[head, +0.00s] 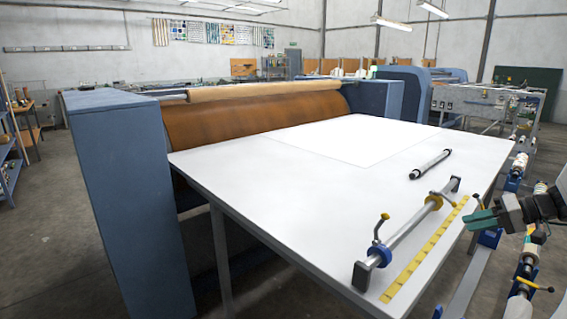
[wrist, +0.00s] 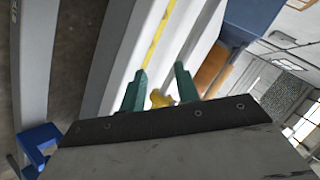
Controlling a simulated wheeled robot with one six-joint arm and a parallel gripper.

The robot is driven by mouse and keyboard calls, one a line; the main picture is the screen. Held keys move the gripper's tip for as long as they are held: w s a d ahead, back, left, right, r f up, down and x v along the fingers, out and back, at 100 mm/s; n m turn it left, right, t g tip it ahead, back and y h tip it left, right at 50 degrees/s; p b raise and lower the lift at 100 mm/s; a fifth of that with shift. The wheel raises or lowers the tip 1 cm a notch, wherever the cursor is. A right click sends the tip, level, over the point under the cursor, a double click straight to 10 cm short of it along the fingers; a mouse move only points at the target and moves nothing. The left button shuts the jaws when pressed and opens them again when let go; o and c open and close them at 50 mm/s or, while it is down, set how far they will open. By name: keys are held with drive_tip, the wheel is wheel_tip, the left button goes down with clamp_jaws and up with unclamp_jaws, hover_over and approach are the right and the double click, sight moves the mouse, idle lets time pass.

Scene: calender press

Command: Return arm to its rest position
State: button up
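My gripper (head: 480,217) is at the right side of the head view, just off the right edge of the white table (head: 240,185). Its two green fingers stand apart in the wrist view (wrist: 160,82), so it is open. A small yellow part (wrist: 160,98) shows between the fingers, and I cannot tell how far beyond them it is. My dark arm reaches in from the right edge of the head view.
A metal bar with clamps (head: 405,235) and a yellow ruler strip (head: 425,255) lie near the table's right edge. A black-and-white roller (head: 430,164) lies behind. The blue press (head: 120,190) stands left. Racks with rollers (head: 528,262) are close on the right.

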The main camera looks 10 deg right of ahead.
drive_tip(key=s+a+r+g+h, duration=0.2)
drive_tip(key=s+a, duration=0.6)
drive_tip(key=a, duration=0.4)
drive_tip(key=s+a+r+n+g+h, duration=0.1)
drive_tip(key=s+a+r+g+h, duration=0.1)
drive_tip(key=s+a, duration=0.6)
drive_tip(key=s+a+r+n+g+h, duration=0.1)
drive_tip(key=s+a+r+h, duration=0.3)
drive_tip(key=a, duration=1.2)
drive_tip(key=s+g, duration=0.1)
drive_tip(key=s, duration=0.2)
drive_tip(key=shift+s+g, duration=0.3)
drive_tip(key=shift+s, duration=0.1)
drive_tip(key=shift+r, duration=0.1)
